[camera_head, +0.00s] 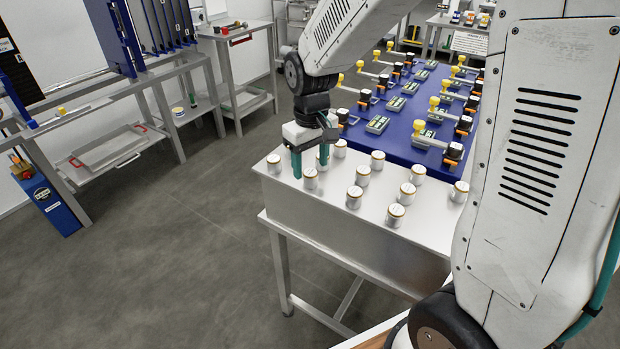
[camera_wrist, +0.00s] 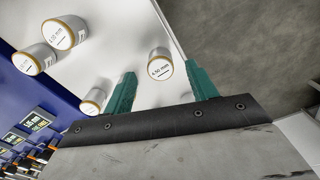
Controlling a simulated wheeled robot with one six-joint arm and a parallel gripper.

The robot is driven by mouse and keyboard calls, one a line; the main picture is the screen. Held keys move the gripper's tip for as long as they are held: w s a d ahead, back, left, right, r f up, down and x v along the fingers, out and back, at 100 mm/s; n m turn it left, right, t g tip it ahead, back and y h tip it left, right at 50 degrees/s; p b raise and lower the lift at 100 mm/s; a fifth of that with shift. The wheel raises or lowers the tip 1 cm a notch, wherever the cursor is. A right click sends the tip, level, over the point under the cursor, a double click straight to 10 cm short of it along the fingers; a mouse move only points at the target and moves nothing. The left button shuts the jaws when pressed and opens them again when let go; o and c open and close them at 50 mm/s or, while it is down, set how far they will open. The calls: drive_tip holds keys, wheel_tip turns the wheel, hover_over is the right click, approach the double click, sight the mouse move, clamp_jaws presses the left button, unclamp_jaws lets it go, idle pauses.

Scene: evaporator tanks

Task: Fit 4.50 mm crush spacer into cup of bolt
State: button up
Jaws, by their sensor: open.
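My gripper (camera_head: 310,170) is open over the near left corner of a metal table, its two green fingers pointing down. One white spacer can (camera_head: 311,180) with an orange-brown rim stands close by the fingertips. In the wrist view, a labelled can (camera_wrist: 160,68) shows beyond and between the two open fingers (camera_wrist: 163,83); its label seems to read 4.50 mm, but the first decimal is hard to read. Nothing is held. Several similar cans, such as one can (camera_head: 354,197), stand on the table. I cannot make out the bolt's cup among the fixtures on the blue board.
The blue board (camera_head: 396,151) behind the cans carries several yellow-knobbed fixtures (camera_head: 433,140) and small green displays (camera_head: 377,124). The metal table (camera_head: 330,225) has a bare front edge. A side bench (camera_head: 60,117) stands at left, with open grey floor (camera_head: 180,230) between.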

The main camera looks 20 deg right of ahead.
sight(310, 172)
wheel_tip(310, 172, down, 3)
drive_tip(key=shift+f, duration=0.2)
drive_tip(key=shift+c, duration=0.3)
drive_tip(key=c, duration=1)
drive_tip(key=shift+c, duration=0.2)
